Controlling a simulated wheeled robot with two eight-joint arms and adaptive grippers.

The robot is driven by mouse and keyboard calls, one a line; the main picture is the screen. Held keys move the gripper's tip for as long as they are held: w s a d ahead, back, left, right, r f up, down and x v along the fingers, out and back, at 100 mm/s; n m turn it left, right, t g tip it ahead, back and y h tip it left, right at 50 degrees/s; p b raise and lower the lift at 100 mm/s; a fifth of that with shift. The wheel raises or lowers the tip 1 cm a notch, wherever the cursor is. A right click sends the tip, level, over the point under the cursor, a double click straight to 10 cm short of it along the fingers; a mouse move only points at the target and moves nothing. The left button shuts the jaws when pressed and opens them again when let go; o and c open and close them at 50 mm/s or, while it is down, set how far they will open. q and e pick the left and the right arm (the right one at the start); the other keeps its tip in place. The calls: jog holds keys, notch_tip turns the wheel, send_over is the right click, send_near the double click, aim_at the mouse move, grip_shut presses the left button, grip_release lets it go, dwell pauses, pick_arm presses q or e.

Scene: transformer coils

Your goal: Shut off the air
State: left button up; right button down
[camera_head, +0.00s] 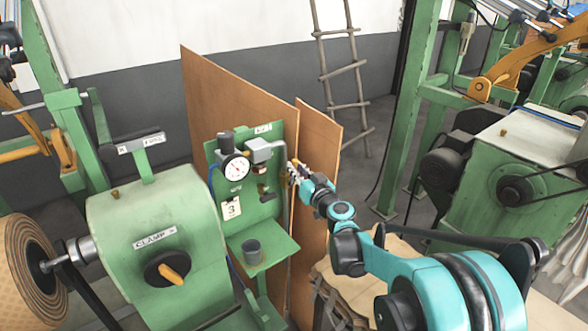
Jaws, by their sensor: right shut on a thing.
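The air panel (274,205) is a green upright plate in the middle of the head view. It carries a round white gauge (236,168), a grey box (260,151) with a bent pipe (282,149) on its right, and a small dark fitting (264,192) below. My right gripper (291,173) is at the panel's right edge, just below the pipe's bend. It is shut on a small part there, seemingly a valve handle; the fingers hide most of it and its angle cannot be told. My left gripper is not in view.
A green shelf (276,248) with a dark cup (251,252) juts out below the panel. Brown boards (317,165) stand behind. A green machine marked CLAMP (150,215) is at left, a ladder (343,72) behind, another green machine (475,185) at right.

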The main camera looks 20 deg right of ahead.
jog(key=w+d+f+m+g+y, duration=0.1)
jog(key=d+f+m, duration=0.4)
jog(key=m, duration=0.8)
jog(key=shift+w+f+m+g+y, duration=0.35)
jog(key=shift+f+g+y, duration=0.1)
jog(key=shift+g+y, duration=0.35)
jog(key=shift+b, duration=0.3)
jog(key=c, duration=1.5)
grip_release()
jog(key=shift+o, duration=0.2)
jog(key=v, duration=1.2)
